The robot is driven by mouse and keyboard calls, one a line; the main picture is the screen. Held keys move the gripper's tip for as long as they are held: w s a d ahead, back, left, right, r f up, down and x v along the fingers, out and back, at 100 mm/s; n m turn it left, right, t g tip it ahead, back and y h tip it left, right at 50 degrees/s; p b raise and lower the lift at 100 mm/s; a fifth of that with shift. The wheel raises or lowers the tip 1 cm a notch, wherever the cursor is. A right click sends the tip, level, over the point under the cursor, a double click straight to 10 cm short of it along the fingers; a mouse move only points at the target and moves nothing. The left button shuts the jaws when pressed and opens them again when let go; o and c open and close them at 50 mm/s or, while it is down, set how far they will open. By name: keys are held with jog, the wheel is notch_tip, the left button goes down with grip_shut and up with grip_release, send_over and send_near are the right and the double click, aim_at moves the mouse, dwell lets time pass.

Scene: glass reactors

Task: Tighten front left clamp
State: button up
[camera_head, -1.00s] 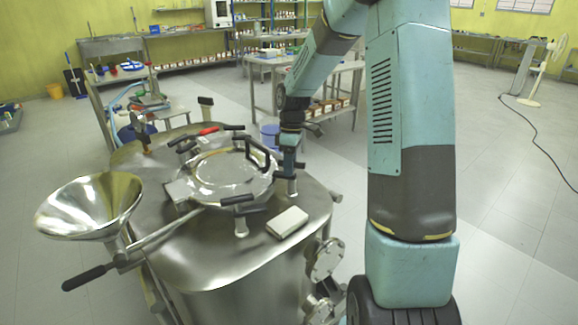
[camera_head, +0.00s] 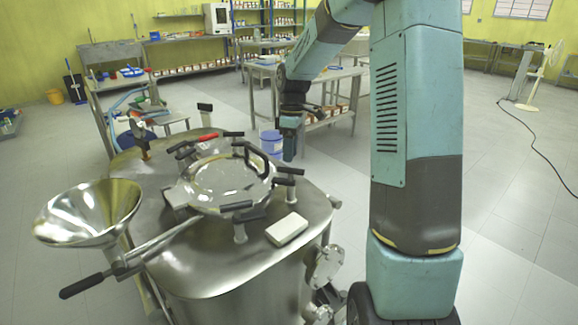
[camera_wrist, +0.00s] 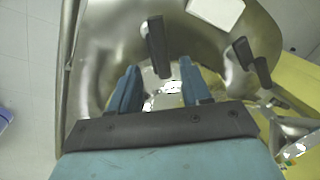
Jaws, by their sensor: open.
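The clamp at the lid's right (camera_head: 288,171) has two handle bars; the clamp at the lid's near side (camera_head: 240,212) also has two. I cannot tell which clamp is the front left one. My gripper (camera_head: 288,152) points down above and just behind the right-hand clamp, apart from it. In the wrist view my gripper (camera_wrist: 160,82) is open and empty, with a black handle (camera_wrist: 157,46) beyond the gap between its fingers.
A white box (camera_head: 287,229) lies on the reactor top near the right-hand clamp. A steel funnel (camera_head: 90,210) and a long black-ended lever (camera_head: 82,286) stick out at left. A red handle (camera_head: 208,138) is behind the lid.

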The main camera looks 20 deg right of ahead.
notch_tip(320, 180, up, 7)
jog(key=w, duration=0.1)
jog(key=shift+d+f, duration=0.2)
jog(key=shift+d, duration=0.15)
jog(key=shift+w, duration=0.1)
jog(key=s+a+r+m+t+h, duration=0.1)
jog(key=s+r+m+t, duration=0.15)
jog(key=s+r, duration=0.4)
jog(key=s+a+r+m+t, duration=0.1)
jog(key=s+r+m, duration=0.25)
jog(key=s, duration=0.65)
jog(key=s+d+f+m+t, duration=0.1)
jog(key=s+m+t, duration=0.3)
jog(key=s, duration=1.1)
jog(key=shift+f+m, duration=0.15)
jog(key=shift+m, duration=0.85)
jog(key=shift+o, duration=0.2)
